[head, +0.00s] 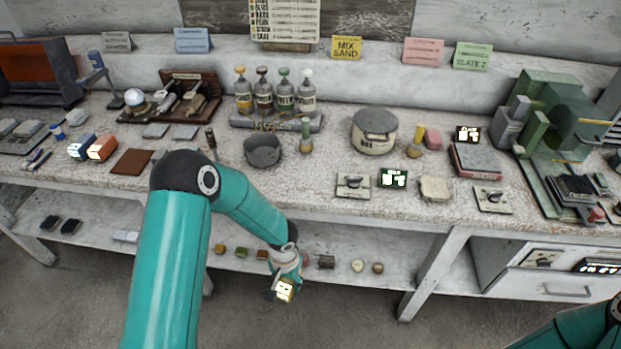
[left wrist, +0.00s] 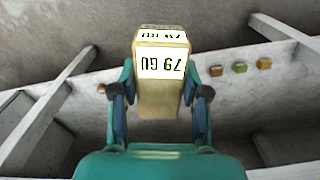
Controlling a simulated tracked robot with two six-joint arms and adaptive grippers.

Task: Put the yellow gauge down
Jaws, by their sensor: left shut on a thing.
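The yellow gauge (head: 285,290) is a small yellow block with a lit white readout, held low in front of the workbench's lower shelf. In the left wrist view the gauge (left wrist: 161,100) stands between the fingers with its lit faces toward the camera, and the display digits look upside down. My left gripper (head: 285,278) is shut on it; both fingers also show at its sides in the left wrist view (left wrist: 160,92). Only a link of my right arm shows at the lower right of the head view; its gripper is out of view.
The workbench top (head: 310,185) carries a grey pot (head: 262,150), a lidded canister (head: 374,131), bottles, and a green machine (head: 560,120) at right. The lower shelf (head: 340,247) holds small blocks and stones. Bench legs (head: 435,270) stand nearby. The floor in front is clear.

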